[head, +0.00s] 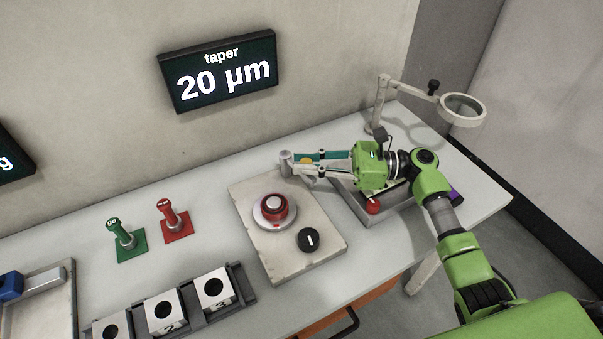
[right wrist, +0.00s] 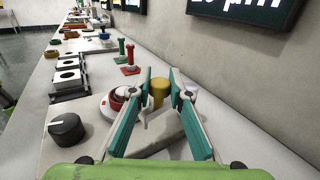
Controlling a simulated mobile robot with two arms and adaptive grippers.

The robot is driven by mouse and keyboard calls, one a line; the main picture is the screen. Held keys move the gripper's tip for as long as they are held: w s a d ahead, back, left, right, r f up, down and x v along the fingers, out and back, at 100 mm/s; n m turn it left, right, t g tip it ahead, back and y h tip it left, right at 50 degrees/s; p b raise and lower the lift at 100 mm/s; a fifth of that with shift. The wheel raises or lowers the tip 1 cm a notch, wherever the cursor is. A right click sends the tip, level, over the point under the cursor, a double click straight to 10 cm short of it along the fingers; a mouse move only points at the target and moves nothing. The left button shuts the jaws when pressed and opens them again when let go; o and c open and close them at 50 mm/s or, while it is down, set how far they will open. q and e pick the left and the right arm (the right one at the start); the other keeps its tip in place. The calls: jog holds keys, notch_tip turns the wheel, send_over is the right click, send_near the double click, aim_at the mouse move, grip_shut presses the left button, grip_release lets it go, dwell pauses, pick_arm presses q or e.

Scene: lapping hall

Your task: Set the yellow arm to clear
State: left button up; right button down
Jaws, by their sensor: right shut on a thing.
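The yellow arm (head: 306,161) shows only as a small patch between the fingers of my right gripper (head: 300,165), at the back of a pale plate (head: 248,196). In the right wrist view the yellow piece (right wrist: 159,92) stands between the two teal-padded fingers of the gripper (right wrist: 161,84), which is shut on it. A grey upright cylinder (head: 286,161) is at the fingertips in the head view. The fingers hide most of the arm, and I cannot read any clear mark. My left gripper is not in view.
The plate carries a red-and-silver round piece (head: 274,211) and a black knob (head: 309,240). A grey tray (head: 371,222) lies under my right arm. A magnifier lamp (head: 462,108) stands behind. Green (head: 122,236) and red (head: 174,219) gauges and numbered blocks (head: 214,289) are left.

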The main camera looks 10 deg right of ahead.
jog(key=shift+w+d+f+n+g+b, duration=0.15)
jog(key=shift+w+d+n+g+b, duration=0.1)
jog(key=shift+n+g+b, duration=0.4)
jog(key=shift+d+g, duration=0.15)
jog(key=shift+g, duration=0.4)
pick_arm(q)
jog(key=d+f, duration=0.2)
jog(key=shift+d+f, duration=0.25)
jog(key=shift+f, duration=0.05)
pick_arm(e)
jog(key=shift+n, duration=0.25)
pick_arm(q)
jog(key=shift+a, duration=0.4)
pick_arm(e)
jog(key=c, duration=1.9)
grip_release()
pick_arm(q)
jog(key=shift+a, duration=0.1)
